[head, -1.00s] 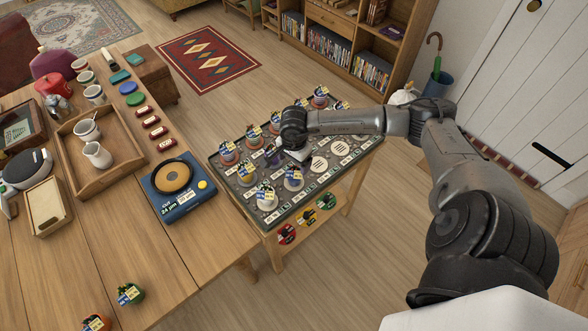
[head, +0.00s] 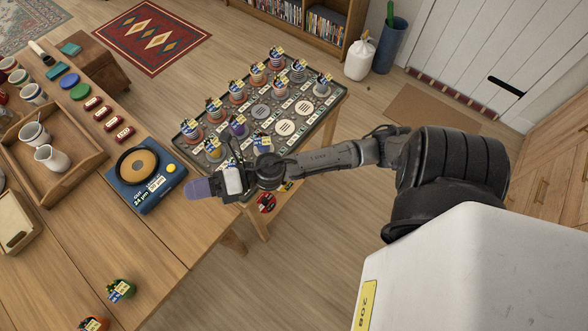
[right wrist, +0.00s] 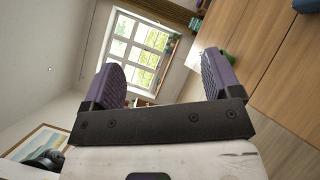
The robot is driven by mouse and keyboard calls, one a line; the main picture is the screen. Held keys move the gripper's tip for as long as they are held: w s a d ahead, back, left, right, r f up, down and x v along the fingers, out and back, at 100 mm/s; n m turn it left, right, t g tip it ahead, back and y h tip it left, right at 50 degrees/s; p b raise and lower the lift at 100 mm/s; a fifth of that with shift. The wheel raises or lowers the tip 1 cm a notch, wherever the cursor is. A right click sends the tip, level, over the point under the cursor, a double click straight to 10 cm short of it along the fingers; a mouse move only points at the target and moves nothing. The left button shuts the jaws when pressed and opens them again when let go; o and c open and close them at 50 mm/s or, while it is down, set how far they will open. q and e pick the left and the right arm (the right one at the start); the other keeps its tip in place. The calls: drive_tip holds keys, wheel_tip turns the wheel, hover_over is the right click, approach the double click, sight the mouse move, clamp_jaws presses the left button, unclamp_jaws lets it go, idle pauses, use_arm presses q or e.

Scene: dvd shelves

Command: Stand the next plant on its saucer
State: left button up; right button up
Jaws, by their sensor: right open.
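The plant tray (head: 330,112) holds several labelled plants. Three bare pale saucers show on it: one (head: 261,111), another (head: 285,127) and a third (head: 304,106). My right gripper (head: 200,188) is over the gap between the long table and the tray, apart from the green and orange pots. In the right wrist view its purple fingers (right wrist: 163,70) are spread with nothing between them. My left gripper is out of view.
A blue device with a round tan disc (head: 138,166) sits near the table's right edge. A wooden tray (head: 88,160) with white jugs lies left of it. The table front between device and pots is clear. My forearm passes over the plant tray's near corner.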

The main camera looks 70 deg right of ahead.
drive_tip(key=s+d+f+m+g+h, duration=0.1)
drive_tip(key=s+d+f+m+h, duration=0.25)
drive_tip(key=m+h, duration=0.55)
drive_tip(key=s+d+f+m+g+h, duration=0.15)
drive_tip(key=f+m+h, duration=0.3)
drive_tip(key=m, duration=0.85)
drive_tip(key=s+a+f+m+g+y, duration=0.1)
drive_tip(key=s+f+m+g, duration=0.2)
drive_tip(key=s, duration=0.5)
drive_tip(key=s+a+f+m+g+y, duration=0.1)
drive_tip(key=s+a+f+m+g, duration=0.1)
drive_tip(key=s+f+m+g, duration=0.2)
drive_tip(key=s+f+g, duration=0.1)
drive_tip(key=s+g, duration=0.2)
drive_tip(key=s, duration=0.1)
drive_tip(key=shift+s+a, duration=0.2)
drive_tip(key=shift+s, duration=0.15)
